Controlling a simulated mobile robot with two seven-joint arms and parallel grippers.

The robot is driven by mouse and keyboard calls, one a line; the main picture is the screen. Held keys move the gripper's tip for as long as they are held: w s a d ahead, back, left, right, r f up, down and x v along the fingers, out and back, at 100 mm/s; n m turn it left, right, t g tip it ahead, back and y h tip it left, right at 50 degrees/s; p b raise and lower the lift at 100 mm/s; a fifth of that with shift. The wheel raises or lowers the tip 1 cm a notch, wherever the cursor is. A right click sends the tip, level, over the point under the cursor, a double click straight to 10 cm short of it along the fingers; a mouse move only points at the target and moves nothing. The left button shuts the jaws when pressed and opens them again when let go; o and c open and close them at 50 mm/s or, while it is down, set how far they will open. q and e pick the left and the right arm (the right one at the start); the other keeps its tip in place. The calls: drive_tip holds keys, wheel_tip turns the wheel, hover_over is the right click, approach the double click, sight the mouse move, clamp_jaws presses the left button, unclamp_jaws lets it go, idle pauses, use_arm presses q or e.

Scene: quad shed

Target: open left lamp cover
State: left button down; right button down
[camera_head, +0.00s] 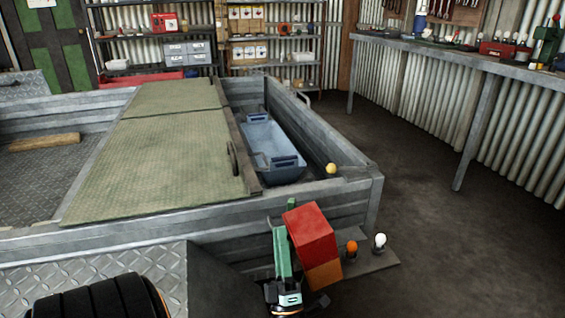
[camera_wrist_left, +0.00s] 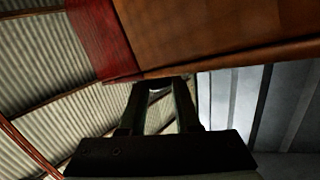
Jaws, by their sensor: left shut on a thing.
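The lamp cover (camera_head: 311,236), a box with a red upper part and an orange lower part, is tilted at the trailer's near right corner. Just right of it, an orange bulb (camera_head: 351,247) and a white bulb (camera_head: 380,240) stand exposed on a grey plate (camera_head: 376,263). My green left gripper (camera_head: 283,240) is at the cover's left side, shut on it. In the left wrist view the cover (camera_wrist_left: 215,38) spans the top, just beyond the gripper (camera_wrist_left: 160,86). The cover partly hides the plate, and I cannot tell whether it is still attached. My right gripper is out of view.
The trailer's plank side (camera_head: 240,220) is just behind the gripper. The floor to the right (camera_head: 450,230) is clear.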

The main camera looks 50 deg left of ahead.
use_arm(q)
drive_tip(key=shift+f, duration=0.2)
drive_tip(key=c, duration=0.7)
unclamp_jaws()
drive_tip(key=shift+o, duration=0.3)
drive_tip(key=shift+r, duration=0.1)
drive_tip(key=shift+w+r, duration=0.1)
